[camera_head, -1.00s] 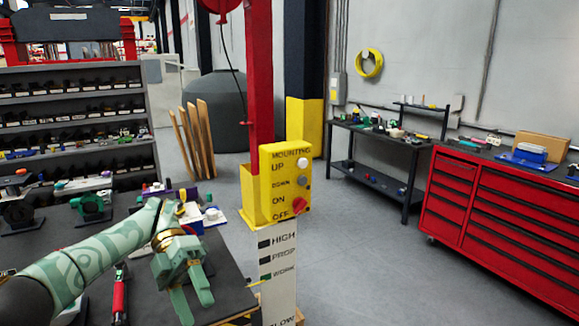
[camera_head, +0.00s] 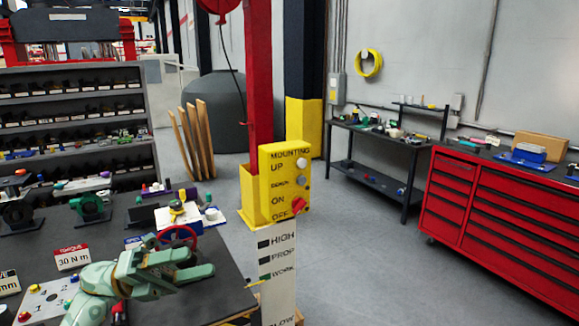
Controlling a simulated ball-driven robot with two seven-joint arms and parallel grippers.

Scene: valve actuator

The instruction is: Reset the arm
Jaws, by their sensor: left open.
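My left arm (camera_head: 95,290) comes in low at the left, over the dark workbench (camera_head: 225,292). My left gripper (camera_head: 210,263) is open, with its two green fingers pointing right and nothing seen between them. It is just below a red handwheel (camera_head: 180,234) in the picture; I cannot tell whether they touch. Part of the bench and of the items on it is hidden behind the arm. My right gripper is not in view.
A yellow control box (camera_head: 285,180) with buttons and a red knob stands right of the bench. A torque sign (camera_head: 72,257) and a numbered plate (camera_head: 45,300) are on the bench. A red tool cabinet (camera_head: 500,220) is at right. The floor between is clear.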

